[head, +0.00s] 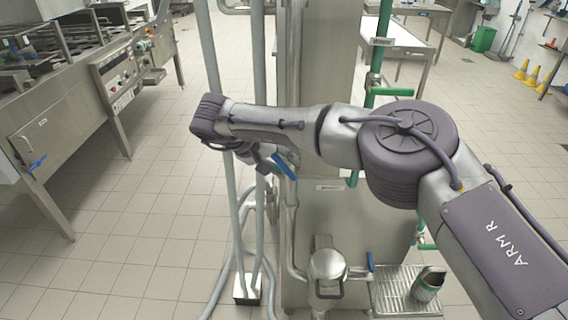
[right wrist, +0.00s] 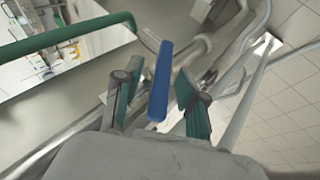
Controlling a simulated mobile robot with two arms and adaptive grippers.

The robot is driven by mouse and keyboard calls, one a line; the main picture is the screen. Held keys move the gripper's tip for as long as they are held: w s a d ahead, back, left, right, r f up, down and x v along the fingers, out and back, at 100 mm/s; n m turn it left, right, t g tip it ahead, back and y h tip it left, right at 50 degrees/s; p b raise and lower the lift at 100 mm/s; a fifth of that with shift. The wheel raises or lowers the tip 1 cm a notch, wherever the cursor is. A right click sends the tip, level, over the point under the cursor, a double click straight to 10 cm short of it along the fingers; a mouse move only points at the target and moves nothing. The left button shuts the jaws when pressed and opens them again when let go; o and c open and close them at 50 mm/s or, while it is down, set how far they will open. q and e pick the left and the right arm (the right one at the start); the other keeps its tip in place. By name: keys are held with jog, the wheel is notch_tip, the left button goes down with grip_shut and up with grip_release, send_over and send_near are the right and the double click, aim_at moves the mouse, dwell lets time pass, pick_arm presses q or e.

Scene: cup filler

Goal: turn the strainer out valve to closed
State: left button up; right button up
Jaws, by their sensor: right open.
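A valve with a flat blue lever handle (head: 284,167) is on the steel pipework in the middle of the head view. I take it for the strainer out valve; no label on it is readable. In the right wrist view the blue handle (right wrist: 160,80) lies lengthwise between the two fingers of my right gripper (right wrist: 157,92), with a gap on each side. The right gripper is open. In the head view my right gripper (head: 264,160) is partly hidden under my own wrist, beside the handle. My left gripper is not in view.
Vertical grey pipes (head: 232,215) stand close left of the valve. A steel cabinet (head: 350,225) is behind it. A green pipe (head: 376,70) rises to the right. Tiled floor at left is clear.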

aim_at(273, 157)
jog(key=v, duration=0.6)
jog(key=shift+s+a+r, duration=0.15)
jog(key=shift+a+r, duration=0.05)
jog(key=shift+r, duration=0.05)
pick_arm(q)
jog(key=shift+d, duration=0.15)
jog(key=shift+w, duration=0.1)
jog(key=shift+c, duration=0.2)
